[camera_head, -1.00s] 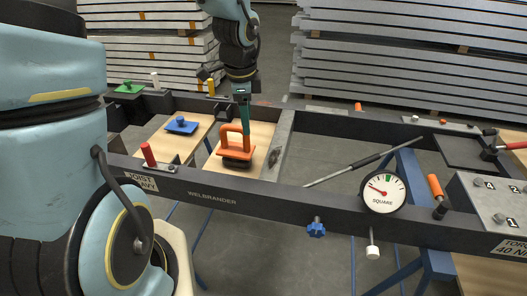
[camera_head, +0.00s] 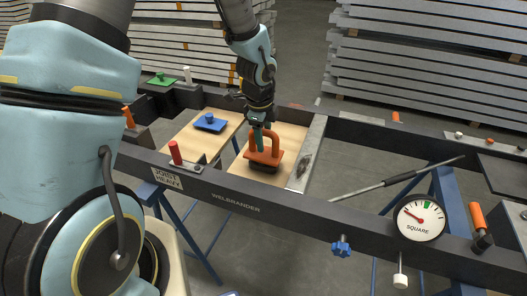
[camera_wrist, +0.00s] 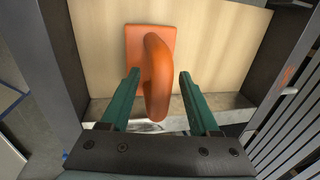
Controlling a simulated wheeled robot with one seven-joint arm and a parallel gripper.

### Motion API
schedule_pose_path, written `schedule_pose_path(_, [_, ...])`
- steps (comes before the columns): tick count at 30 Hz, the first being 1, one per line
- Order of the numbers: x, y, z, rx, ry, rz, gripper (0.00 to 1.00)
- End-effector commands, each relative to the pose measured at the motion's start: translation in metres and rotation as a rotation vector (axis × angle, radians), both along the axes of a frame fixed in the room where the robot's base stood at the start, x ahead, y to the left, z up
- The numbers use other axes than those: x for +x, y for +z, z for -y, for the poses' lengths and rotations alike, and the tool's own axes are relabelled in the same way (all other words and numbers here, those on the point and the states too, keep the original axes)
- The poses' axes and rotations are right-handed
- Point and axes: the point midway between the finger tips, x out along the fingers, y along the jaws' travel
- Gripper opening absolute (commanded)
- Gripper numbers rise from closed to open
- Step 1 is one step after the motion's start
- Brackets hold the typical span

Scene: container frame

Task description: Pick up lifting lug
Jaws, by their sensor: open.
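The lifting lug is an orange piece (camera_head: 265,153) with a plate and an upright loop handle on a dark base. It stands on a wooden panel inside the frame in the head view. In the wrist view the orange loop (camera_wrist: 157,80) rises between the two green fingers. My gripper (camera_wrist: 158,75) is open, one finger on each side of the loop, with a gap showing at the right finger. The left finger is very near the loop; whether it touches I cannot tell. In the head view my gripper (camera_head: 262,137) is down at the loop, partly hiding it.
The dark frame beam (camera_head: 300,217) runs along the front. A blue knobbed plate (camera_head: 210,123) lies on the left panel. A red handle (camera_head: 174,153) stands on the beam at left. A metal rod (camera_head: 395,180) and a dial gauge (camera_head: 420,218) are to the right.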

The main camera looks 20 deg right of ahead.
Motion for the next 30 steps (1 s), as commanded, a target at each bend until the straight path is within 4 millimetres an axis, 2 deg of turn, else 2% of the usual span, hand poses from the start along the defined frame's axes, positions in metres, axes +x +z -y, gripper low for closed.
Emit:
schedule_pose_path(4, [0.0014,-0.0126,0.0014,0.001,0.000,-0.001,0.62])
schedule_pose_path(11, [0.0023,-0.0141,0.0015,-0.001,0.002,0.000,0.62])
schedule_pose_path(28, [0.0021,-0.0139,0.0013,0.000,0.002,0.000,0.00])
schedule_pose_path(30, [0.0021,-0.0139,0.0013,0.000,0.002,0.000,0.00])
